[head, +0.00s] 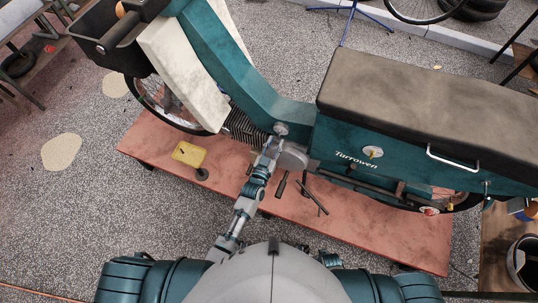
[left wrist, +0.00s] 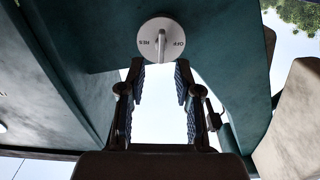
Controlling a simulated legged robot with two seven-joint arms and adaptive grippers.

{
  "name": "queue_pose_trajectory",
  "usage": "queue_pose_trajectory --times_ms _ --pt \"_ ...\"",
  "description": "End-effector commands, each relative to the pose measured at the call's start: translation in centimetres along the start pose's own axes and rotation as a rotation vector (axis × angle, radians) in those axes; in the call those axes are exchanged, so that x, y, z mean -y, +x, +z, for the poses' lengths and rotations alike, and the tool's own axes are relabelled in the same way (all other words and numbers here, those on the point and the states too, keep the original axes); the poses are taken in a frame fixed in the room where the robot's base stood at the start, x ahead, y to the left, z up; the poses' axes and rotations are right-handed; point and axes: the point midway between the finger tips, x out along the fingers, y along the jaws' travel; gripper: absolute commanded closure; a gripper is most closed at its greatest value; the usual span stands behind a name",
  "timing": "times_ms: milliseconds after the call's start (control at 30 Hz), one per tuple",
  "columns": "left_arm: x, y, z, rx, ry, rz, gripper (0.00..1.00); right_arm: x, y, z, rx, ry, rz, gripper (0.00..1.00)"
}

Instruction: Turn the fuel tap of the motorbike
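The motorbike (head: 350,160) is teal with a dark seat and stands across the head view. Its fuel tap (left wrist: 163,38) shows in the left wrist view as a pale round disc with a narrow lever. OFF and RES are marked upside down on either side of the lever, which points down the picture. In the head view the tap (head: 281,129) is small, just beyond my left gripper (head: 272,144). In the left wrist view my left gripper (left wrist: 160,70) is open, its fingertips either side of the lever's line. Contact cannot be told. My right gripper is not in view.
The motorbike stands on a low red platform (head: 390,240). A black front crate (head: 115,35) and pale leg shield (head: 180,70) are at the left. The speckled floor is clear at the lower left.

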Motion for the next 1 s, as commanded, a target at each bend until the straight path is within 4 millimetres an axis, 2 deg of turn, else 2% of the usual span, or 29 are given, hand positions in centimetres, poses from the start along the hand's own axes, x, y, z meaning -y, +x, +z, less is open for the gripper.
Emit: queue_pose_trajectory --times_ms 33,200,400,1000 --pt "0.0 -1.4 0.1 0.003 -0.001 0.0 0.67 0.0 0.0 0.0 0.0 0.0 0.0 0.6" --pt "0.1 -5.1 0.2 0.003 -0.001 0.0 0.67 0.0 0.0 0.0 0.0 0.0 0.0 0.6" --pt "0.1 -7.7 0.2 0.003 -0.002 0.001 0.67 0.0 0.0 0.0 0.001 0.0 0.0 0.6" --pt "0.1 -8.2 0.1 0.002 -0.001 0.001 0.67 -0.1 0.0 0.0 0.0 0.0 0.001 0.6"
